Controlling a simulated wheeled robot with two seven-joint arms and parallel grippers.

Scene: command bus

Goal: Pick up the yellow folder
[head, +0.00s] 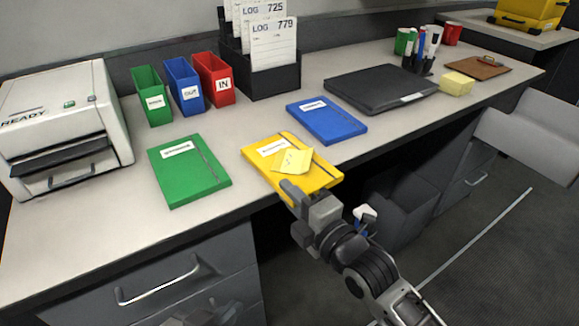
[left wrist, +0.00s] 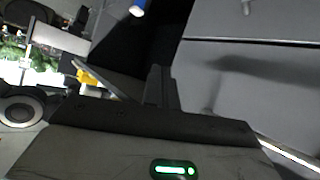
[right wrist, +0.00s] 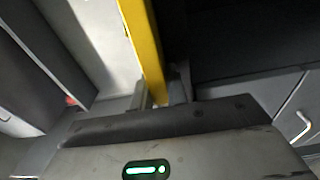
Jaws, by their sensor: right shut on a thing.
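The yellow folder (head: 262,151) lies flat on the desk with a white label, a dark elastic band and a yellow sticky note (head: 293,160) on top. Its near corner reaches the desk's front edge. My right gripper (head: 291,190) is shut on that near edge. In the right wrist view, the folder (right wrist: 145,48) shows as a yellow strip running between the fingertips (right wrist: 162,92). My left gripper is only a dim shape at the bottom of the head view. In the left wrist view, its fingers (left wrist: 162,88) appear together and empty.
A green folder (head: 188,172) lies left of the yellow one, a blue folder (head: 327,119) behind right. A printer (head: 64,128), file boxes (head: 185,88), a log rack (head: 270,80) and a closed laptop (head: 378,90) stand further back. Drawers (head: 160,285) are below the desk.

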